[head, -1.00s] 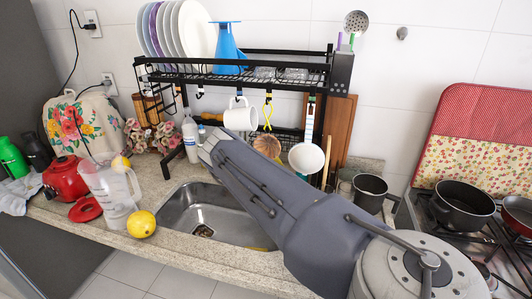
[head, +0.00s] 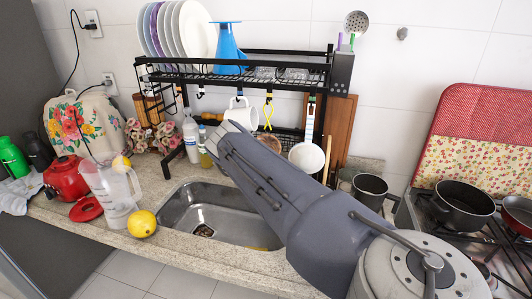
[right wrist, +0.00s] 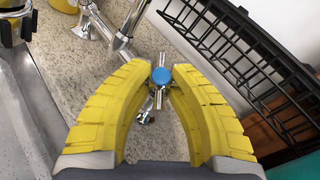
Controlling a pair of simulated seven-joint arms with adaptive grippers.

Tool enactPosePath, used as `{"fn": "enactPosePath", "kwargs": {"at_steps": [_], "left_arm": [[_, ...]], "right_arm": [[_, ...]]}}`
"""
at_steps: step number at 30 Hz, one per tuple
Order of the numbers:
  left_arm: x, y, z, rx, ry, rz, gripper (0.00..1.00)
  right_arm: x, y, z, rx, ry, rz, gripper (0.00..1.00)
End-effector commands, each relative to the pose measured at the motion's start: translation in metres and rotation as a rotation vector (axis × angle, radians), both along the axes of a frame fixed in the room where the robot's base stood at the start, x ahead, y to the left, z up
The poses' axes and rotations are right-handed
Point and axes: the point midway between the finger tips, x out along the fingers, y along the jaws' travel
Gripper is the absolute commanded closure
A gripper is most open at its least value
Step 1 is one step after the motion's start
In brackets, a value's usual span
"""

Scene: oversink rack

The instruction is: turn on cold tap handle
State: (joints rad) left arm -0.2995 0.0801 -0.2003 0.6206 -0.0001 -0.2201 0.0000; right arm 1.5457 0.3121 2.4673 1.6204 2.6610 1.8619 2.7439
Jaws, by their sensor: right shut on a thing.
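The cold tap handle (right wrist: 160,76) is a small chrome cross with a round blue cap, in the middle of the right wrist view. My right gripper (right wrist: 162,72) has its yellow fingers shut on this handle, one on each side of the cap. A chrome pipe (right wrist: 130,28) of the tap rises just beyond it. In the head view my right arm reaches in from the right over the sink (head: 215,218) and hides the tap and the fingers. No water shows in the visible basin. My left gripper is not in view.
A black dish rack (head: 240,75) stands behind my right arm, with a white mug (head: 240,112) and a white strainer (head: 307,157) hanging from it. A clear jug (head: 112,200) and a lemon (head: 142,223) stand left of the sink. Pots sit on the stove at right.

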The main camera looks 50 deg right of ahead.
Motion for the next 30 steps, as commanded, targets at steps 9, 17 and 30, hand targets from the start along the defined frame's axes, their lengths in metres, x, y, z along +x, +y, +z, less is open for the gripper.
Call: {"fn": "enactPosePath", "kwargs": {"at_steps": [9,17,30], "left_arm": [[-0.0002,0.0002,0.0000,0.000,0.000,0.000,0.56],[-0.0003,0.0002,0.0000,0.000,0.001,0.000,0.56],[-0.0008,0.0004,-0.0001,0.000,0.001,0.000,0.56]], "right_arm": [[-0.0038,-0.0007,-0.0040,-0.017,0.050,0.053,1.00],[-0.0038,-0.0001,-0.0045,-0.018,0.052,0.056,1.00],[-0.0043,-0.0012,-0.0038,-0.019,0.051,0.054,0.36]]}}
